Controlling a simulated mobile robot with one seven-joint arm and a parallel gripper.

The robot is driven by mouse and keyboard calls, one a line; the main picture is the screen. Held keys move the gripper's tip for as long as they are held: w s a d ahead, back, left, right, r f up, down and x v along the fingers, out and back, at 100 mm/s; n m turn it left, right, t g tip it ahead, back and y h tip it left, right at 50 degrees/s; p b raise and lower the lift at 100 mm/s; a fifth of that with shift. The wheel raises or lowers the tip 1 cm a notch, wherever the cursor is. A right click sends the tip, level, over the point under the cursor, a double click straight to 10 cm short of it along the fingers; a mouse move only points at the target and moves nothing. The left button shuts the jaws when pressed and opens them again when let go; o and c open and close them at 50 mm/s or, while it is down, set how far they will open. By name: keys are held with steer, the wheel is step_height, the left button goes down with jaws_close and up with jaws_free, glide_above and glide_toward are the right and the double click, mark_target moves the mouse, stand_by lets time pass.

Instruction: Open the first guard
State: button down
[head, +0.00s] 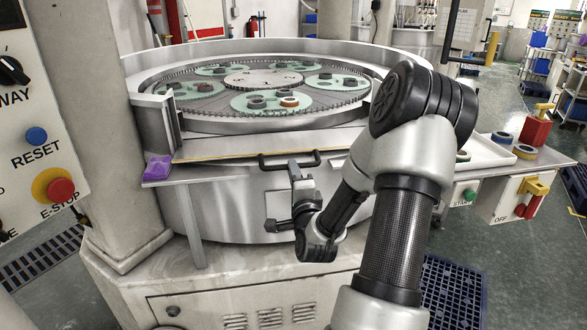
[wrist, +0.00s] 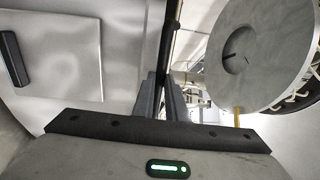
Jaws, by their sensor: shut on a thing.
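The guard (head: 250,147) is a flat panel with a yellow-lined edge across the front of the round lapping machine. Its black bar handle (head: 270,165) sticks out at the middle front. My gripper (head: 294,167) reaches the handle from below and is shut on it. In the wrist view, my gripper's two fingers (wrist: 162,82) close on a dark bar that runs up out of the frame. The gripped part of the handle is mostly hidden by the fingers. How far the guard is open I cannot tell.
Carriers with workpieces lie on the toothed table (head: 268,80) behind the guard. A purple cloth (head: 158,168) lies on the left ledge. A control panel (head: 35,130) with a red stop button stands at left.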

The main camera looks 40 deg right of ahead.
step_height(320, 180, up, 7)
steer(key=g+p, duration=0.1)
steer(key=p, duration=0.3)
steer(key=shift+w+d+f+y, duration=0.15)
steer(key=shift+w+f+y, duration=0.1)
steer(key=shift+y, duration=0.15)
steer(key=c, duration=1.8)
jaws_free()
steer(key=shift+f, duration=0.1)
steer(key=shift+o, duration=0.2)
